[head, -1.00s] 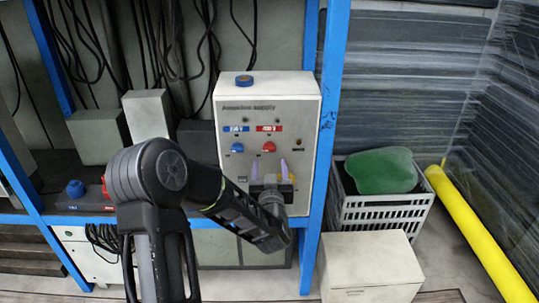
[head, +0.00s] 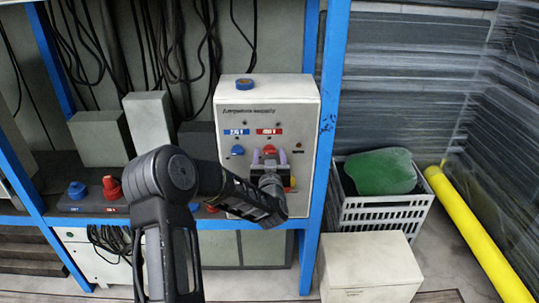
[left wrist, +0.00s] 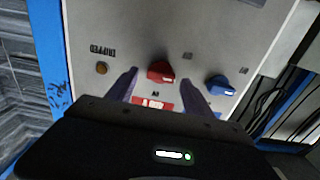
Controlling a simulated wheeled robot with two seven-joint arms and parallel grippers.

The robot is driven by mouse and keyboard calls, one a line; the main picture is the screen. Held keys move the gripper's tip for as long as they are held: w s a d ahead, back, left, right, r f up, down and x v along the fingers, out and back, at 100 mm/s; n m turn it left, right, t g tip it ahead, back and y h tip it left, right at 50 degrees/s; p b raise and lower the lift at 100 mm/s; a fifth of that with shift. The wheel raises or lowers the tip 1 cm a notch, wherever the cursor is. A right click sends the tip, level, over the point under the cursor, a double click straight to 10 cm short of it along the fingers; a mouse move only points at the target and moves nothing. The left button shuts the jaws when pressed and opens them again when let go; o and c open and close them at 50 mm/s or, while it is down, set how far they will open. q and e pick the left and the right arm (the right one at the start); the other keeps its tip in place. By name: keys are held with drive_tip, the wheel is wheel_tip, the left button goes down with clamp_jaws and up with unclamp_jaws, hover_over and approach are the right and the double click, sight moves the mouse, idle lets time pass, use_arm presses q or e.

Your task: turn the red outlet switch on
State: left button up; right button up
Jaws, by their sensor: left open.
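The red outlet switch (head: 269,149) is a rotary knob on the front of a light grey supply box (head: 232,170), under a red label. In the left wrist view the red switch (left wrist: 160,72) has a white mark on its right side. My left gripper (head: 269,157) is open, its two purple fingertips on either side of the red switch. In the left wrist view the left gripper (left wrist: 158,78) frames the knob, with gaps showing at both sides. I cannot tell whether the fingertips touch the panel. My right gripper is not in view.
A blue knob (head: 237,150) sits left of the red one; it also shows in the left wrist view (left wrist: 220,86). A small amber lamp (left wrist: 101,68) is marked "TRIPPED". A blue shelf post (head: 322,150) stands right of the box. Blue and red plugs (head: 112,188) stand at the left.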

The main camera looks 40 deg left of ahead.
use_arm(q)
clamp_jaws()
idle(0.5)
